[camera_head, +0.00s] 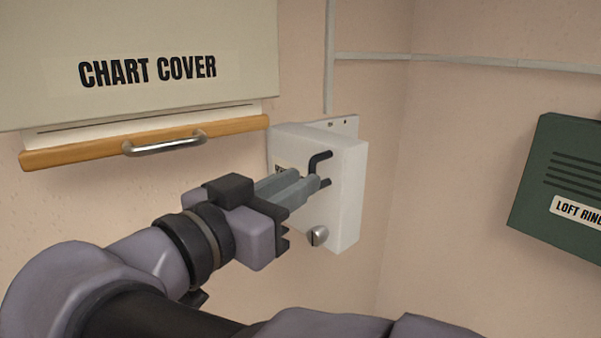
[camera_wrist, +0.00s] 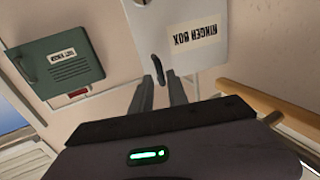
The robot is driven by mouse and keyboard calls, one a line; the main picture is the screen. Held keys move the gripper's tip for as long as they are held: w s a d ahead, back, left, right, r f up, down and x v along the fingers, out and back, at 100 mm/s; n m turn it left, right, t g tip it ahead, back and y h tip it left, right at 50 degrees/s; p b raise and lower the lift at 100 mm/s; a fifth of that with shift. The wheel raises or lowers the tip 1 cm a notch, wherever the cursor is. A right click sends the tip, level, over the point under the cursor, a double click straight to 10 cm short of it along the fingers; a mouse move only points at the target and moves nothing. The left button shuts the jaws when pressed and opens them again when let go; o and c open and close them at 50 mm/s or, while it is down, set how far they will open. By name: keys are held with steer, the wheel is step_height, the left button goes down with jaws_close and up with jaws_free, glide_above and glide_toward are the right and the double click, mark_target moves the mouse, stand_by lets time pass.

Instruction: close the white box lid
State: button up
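The white box (camera_head: 349,195) is mounted on the wall near the corner. In the wrist view, its lid (camera_wrist: 200,65) carries an upside-down "RINGER BOX" label. A black bent handle (camera_head: 322,157) stands out from the lid; it also shows in the wrist view (camera_wrist: 157,66). My gripper (camera_head: 307,181) reaches to the handle from the left. In the wrist view, a gap shows between the fingers of my gripper (camera_wrist: 161,80), with the handle's end at that gap. Firm contact cannot be told. The lid's exact angle is unclear, partly hidden by my gripper.
A round metal knob (camera_head: 318,236) sits low on the white box. A chart cover (camera_head: 130,95) with a wooden bar (camera_head: 80,153) and metal handle hangs at left. A green "LOFT RINGER" box (camera_head: 560,190) is on the right wall. Bare wall lies between the boxes.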

steer(key=shift+x, duration=2.15)
jaws_close()
